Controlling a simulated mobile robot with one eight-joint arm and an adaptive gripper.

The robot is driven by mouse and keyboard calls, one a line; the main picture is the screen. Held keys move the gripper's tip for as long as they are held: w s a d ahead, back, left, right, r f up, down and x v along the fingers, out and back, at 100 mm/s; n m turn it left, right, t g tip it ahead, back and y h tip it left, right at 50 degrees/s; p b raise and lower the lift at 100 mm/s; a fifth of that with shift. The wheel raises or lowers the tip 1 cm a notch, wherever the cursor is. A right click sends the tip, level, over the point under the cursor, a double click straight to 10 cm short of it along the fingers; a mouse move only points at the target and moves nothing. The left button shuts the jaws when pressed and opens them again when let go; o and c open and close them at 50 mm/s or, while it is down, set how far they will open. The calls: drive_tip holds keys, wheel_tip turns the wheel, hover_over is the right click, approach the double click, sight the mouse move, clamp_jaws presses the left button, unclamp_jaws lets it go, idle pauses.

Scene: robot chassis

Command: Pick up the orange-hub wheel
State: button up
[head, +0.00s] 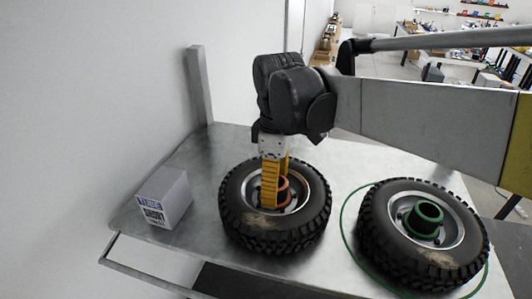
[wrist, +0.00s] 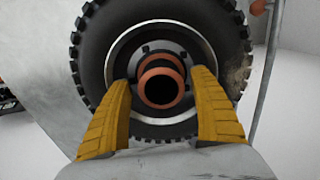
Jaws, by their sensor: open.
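The orange-hub wheel (head: 237,221) lies flat on a metal table, a black knobby tyre with a silver rim. Its orange hub (wrist: 161,82) stands up in the middle and is ringed by the rim in the wrist view. My gripper (head: 270,207) is directly above this wheel, pointing down, with its yellow fingers reaching into the rim area beside the hub. In the wrist view my gripper (wrist: 161,105) is open, one finger on each side of the hub. I see a gap between the hub and each finger there. The fingers partly cover the hub in the head view.
A green-hub wheel (head: 376,239) lies to the right, with a thin green ring around it. A small grey box (head: 165,197) with printed labels stands at the left. A metal post (head: 200,86) rises at the table's back left. The metal table (head: 200,165) is bare between box and wheel.

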drive_tip(key=shift+s, duration=0.1)
drive_tip(key=shift+s+r, duration=0.1)
drive_tip(key=c, duration=1.5)
